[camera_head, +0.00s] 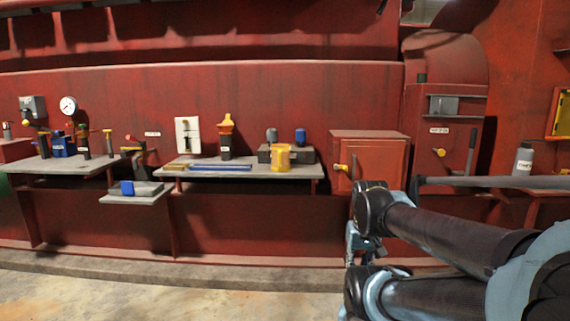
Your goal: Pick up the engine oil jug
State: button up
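No readable label marks the engine oil jug, and I cannot tell for certain which container it is. A dark container with a white label and an orange-yellow spout-like top (226,140) stands upright on the middle grey bench. A yellow jug-like container (280,157) stands at the bench's front edge, further right. A grey bottle with a dark cap and a label (523,160) stands on the right-hand shelf. My gripper (352,245) shows only in part, low in front of the red wall, right of the middle bench and apart from these containers. Its fingers are mostly hidden by my arm.
The middle bench (240,172) also holds blue bars and a dark box (264,154) behind the yellow container. A red cabinet (370,160) stands right of it. A lower grey shelf (140,197) with a blue block juts out at left. The floor in front is clear.

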aim_at(280, 152)
jog(key=i, duration=0.95)
jog(key=u, duration=0.05)
